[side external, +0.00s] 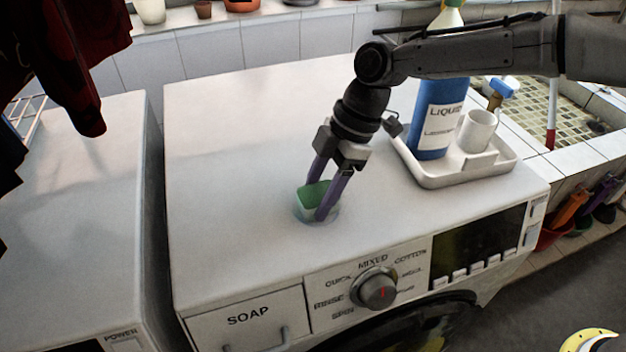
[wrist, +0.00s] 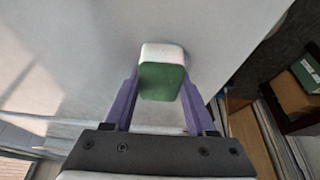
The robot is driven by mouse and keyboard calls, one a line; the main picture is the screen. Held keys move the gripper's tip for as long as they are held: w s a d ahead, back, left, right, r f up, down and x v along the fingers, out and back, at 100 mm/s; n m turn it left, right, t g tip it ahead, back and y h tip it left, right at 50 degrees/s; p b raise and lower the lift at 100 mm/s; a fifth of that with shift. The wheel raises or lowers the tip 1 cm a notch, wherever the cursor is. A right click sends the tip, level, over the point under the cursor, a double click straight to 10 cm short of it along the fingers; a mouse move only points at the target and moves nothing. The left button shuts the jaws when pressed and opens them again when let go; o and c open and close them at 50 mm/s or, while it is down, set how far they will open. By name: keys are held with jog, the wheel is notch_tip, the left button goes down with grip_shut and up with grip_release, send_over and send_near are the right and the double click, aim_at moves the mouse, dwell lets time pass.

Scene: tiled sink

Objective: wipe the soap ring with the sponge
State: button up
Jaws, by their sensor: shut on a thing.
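My gripper (side external: 320,198) has purple fingers and is shut on a green and white sponge (side external: 311,196). It holds the sponge low over the white top of the washing machine (side external: 240,150), near its front edge. A faint bluish soap ring (side external: 325,221) shows on the machine top just below and around the sponge and fingertips. I cannot tell whether the sponge touches the surface. In the wrist view the sponge (wrist: 162,78) sits between the two finger ends, white on its far face and green on its near face. The sponge hides most of the ring there.
A white tray (side external: 432,178) with a blue liquid bottle (side external: 437,115) and a white cup (side external: 477,131) stands at the right of the machine top. A control knob (side external: 376,288) is on the front panel. The machine top left of my gripper is clear.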

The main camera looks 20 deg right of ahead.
aim_at(314, 229)
jog(key=s, duration=0.3)
jog(key=shift+s+f, duration=0.1)
jog(key=shift+s, duration=0.15)
jog(key=shift+s+a, duration=0.15)
jog(key=shift+w+a, duration=0.2)
jog(key=shift+w, duration=5.35)
jog(key=shift+s, duration=5.55)
notch_tip(314, 229, up, 8)
jog(key=shift+w+r, duration=0.15)
jog(key=shift+r, duration=0.05)
